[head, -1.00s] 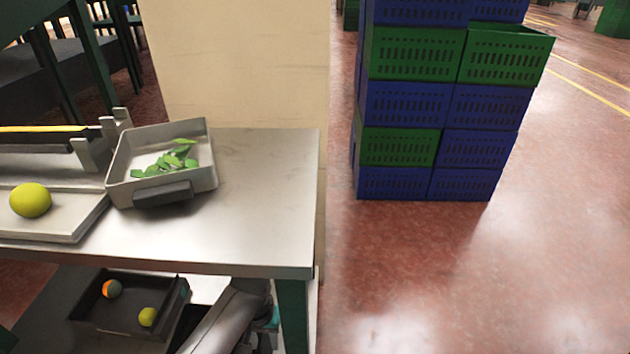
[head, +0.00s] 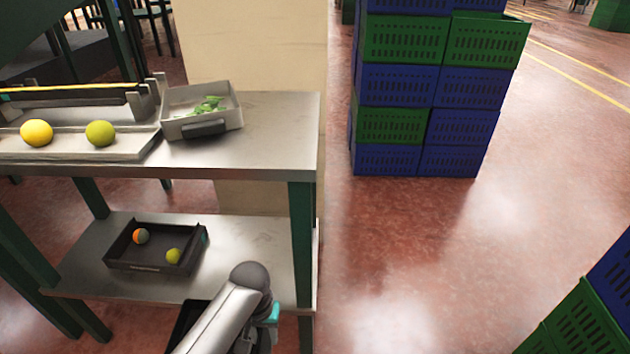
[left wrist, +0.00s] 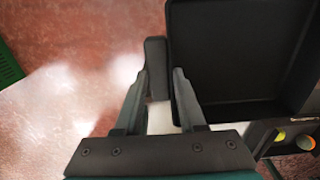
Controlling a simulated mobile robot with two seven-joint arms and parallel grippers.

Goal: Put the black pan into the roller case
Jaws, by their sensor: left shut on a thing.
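My left gripper (left wrist: 164,74) is shut on the short handle (left wrist: 156,66) of the black pan (left wrist: 235,55). The pan is square, empty and low-walled, and its far side runs out of the left wrist view. In the head view only a dark corner of the pan (head: 187,326) shows beside my left forearm, at the lower shelf's front edge. A framed rack with a yellow-edged bar (head: 75,91) stands on the table at left. I cannot tell whether it is the roller case. My right gripper is not in view.
A dark tray (head: 118,262) with two fruits sits on the lower shelf (head: 80,270). On the table top (head: 275,120) are a grey pan with leaves (head: 175,122) and two yellowish fruits. Stacked crates (head: 430,85) stand at back right; the floor between is clear.

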